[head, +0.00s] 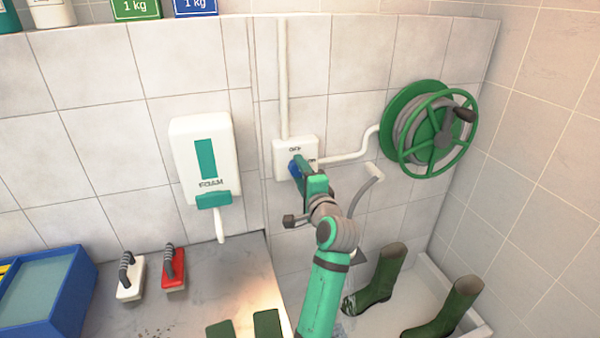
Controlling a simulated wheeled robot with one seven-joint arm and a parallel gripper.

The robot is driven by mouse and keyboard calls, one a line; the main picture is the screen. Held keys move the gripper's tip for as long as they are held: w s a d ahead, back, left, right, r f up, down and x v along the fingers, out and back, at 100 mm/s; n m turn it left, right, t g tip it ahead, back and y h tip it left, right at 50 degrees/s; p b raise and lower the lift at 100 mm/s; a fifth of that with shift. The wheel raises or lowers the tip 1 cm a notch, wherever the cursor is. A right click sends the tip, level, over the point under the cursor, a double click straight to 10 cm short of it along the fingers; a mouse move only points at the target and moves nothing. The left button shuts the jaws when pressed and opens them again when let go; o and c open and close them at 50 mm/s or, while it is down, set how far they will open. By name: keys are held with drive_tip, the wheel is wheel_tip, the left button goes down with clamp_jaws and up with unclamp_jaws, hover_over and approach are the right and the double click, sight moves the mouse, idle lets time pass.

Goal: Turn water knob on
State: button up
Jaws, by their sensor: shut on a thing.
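The water knob (294,168) is blue and sits on a white wall box (283,151) marked "OFF" above and "ON" at the right. White pipes run from the box up the wall and right to the hose reel. My gripper (300,167) is at the knob, shut on it, and hides most of it. My green arm reaches up to it from below. The exact angle of the knob is hard to tell behind the gripper.
A green hose reel (407,133) hangs on the wall at right. A white dispenser (200,150) hangs at left. Brushes (173,270), a blue tray (73,312) and green pads (267,325) lie on the counter. Green boots (380,280) stand in a white basin at lower right.

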drive_tip(key=shift+f, duration=0.1)
drive_tip(key=o, duration=1)
drive_tip(key=v, duration=1)
drive_tip(key=shift+s+d, duration=0.1)
drive_tip(key=shift+s, duration=0.3)
